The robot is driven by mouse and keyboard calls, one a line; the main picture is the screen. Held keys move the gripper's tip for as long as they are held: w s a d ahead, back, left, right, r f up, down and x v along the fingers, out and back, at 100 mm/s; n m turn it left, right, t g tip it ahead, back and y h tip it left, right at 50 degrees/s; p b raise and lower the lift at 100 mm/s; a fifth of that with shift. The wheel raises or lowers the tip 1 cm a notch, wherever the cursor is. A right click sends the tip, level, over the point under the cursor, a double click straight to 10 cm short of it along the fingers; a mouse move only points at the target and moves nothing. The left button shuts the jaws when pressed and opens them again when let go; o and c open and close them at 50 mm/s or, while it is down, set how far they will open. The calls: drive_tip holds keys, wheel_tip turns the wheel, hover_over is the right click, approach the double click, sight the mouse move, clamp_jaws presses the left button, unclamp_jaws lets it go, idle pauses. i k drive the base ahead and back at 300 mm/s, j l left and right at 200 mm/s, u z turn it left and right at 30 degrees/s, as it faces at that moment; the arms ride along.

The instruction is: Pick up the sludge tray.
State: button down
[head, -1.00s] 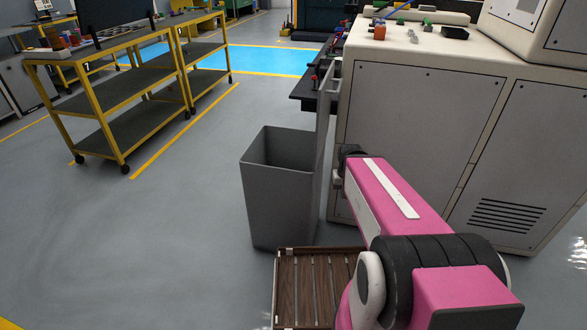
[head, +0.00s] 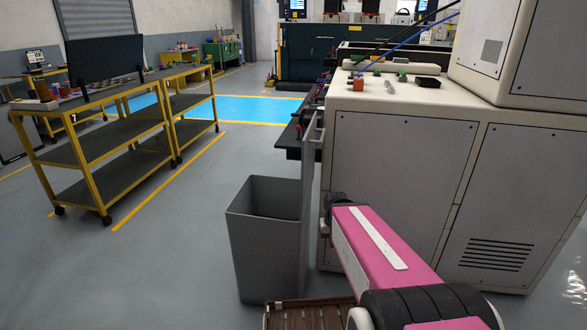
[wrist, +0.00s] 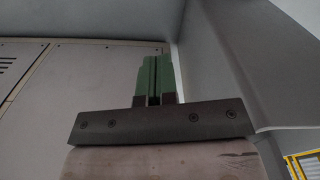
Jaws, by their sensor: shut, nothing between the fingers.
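No object that I can surely name as the sludge tray shows. A small black open tray (head: 427,82) lies on top of the cream machine, but I cannot tell if it is that one. My gripper (wrist: 158,78) shows in the wrist view with its two green fingers together, shut and empty. In the head view my pink arm reaches toward the side of the machine beside a grey bin, and the fingers are not visible there.
The cream machine (head: 400,170) fills the right. The grey open bin (head: 268,250) stands left of my arm, with a brown slatted platform (head: 310,316) in front of it. A yellow-framed shelf cart (head: 105,165) stands at left. Grey floor between cart and bin is clear.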

sight(308, 113)
drive_tip(key=i+l+z, duration=0.15)
drive_tip(key=z, duration=0.35)
drive_tip(key=i+z, duration=0.25)
drive_tip(key=z, duration=0.25)
drive_tip(key=k+j+z, duration=0.15)
drive_tip(key=j+z, duration=0.3)
drive_tip(key=k+j+z, duration=0.15)
drive_tip(key=j+z, duration=0.3)
drive_tip(key=k+j+z, duration=0.5)
drive_tip(key=k+z, duration=0.25)
drive_tip(key=k+j+z, duration=0.1)
drive_tip(key=k+z, duration=0.3)
drive_tip(key=k+l+z, duration=0.1)
drive_tip(key=k+z, duration=0.65)
drive_tip(key=k, duration=0.25)
drive_tip(key=k+l+z, duration=0.15)
drive_tip(key=k+z, duration=0.2)
drive_tip(key=k, duration=0.25)
drive_tip(key=k+j+z, duration=0.15)
drive_tip(key=k+j, duration=0.3)
drive_tip(key=k, duration=0.15)
drive_tip(key=k+j+u, duration=0.1)
drive_tip(key=j, duration=0.45)
drive_tip(key=k+j+u, duration=0.15)
drive_tip(key=j, duration=0.45)
drive_tip(key=j+u, duration=0.1)
drive_tip(key=j, duration=1.35)
drive_tip(key=k+j, duration=0.15)
drive_tip(key=j, duration=1.6)
drive_tip(key=k, duration=0.05)
